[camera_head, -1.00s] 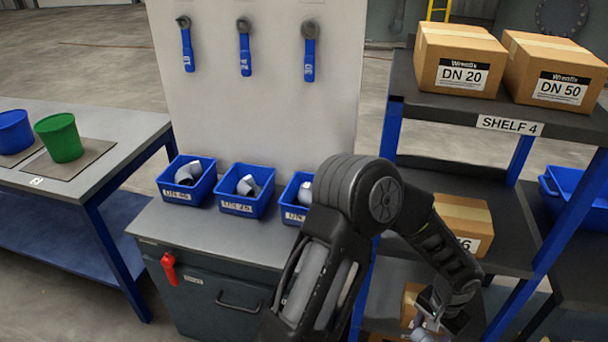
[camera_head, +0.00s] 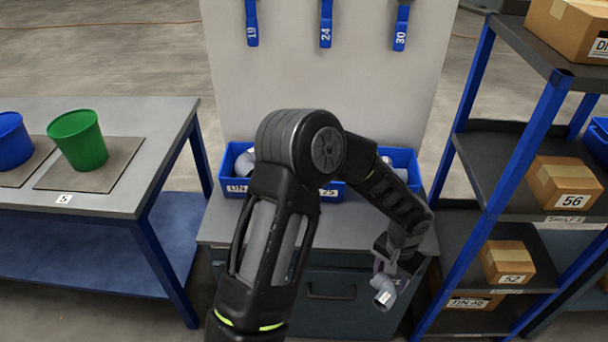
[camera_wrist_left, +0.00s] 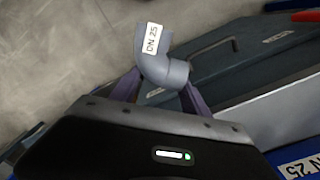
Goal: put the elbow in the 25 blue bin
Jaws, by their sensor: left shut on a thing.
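My left gripper (camera_head: 390,265) is shut on a grey pipe elbow (camera_head: 384,292), low in front of the workbench's right end. In the left wrist view the elbow (camera_wrist_left: 165,62) sits between the fingers (camera_wrist_left: 158,88) and bears a white DN 25 label. The 25 blue bin (camera_head: 333,187) stands on the workbench, mostly hidden behind my left arm; only its label end and some rim show. Its label also shows at the lower right of the left wrist view (camera_wrist_left: 302,166). My right gripper is not in view.
A blue bin (camera_head: 232,187) stands to the left on the workbench (camera_head: 350,235), another (camera_head: 403,158) to the right, partly behind my arm. A shelf rack (camera_head: 480,165) with boxes stands close right of the gripper. A table with buckets (camera_head: 130,190) is at left.

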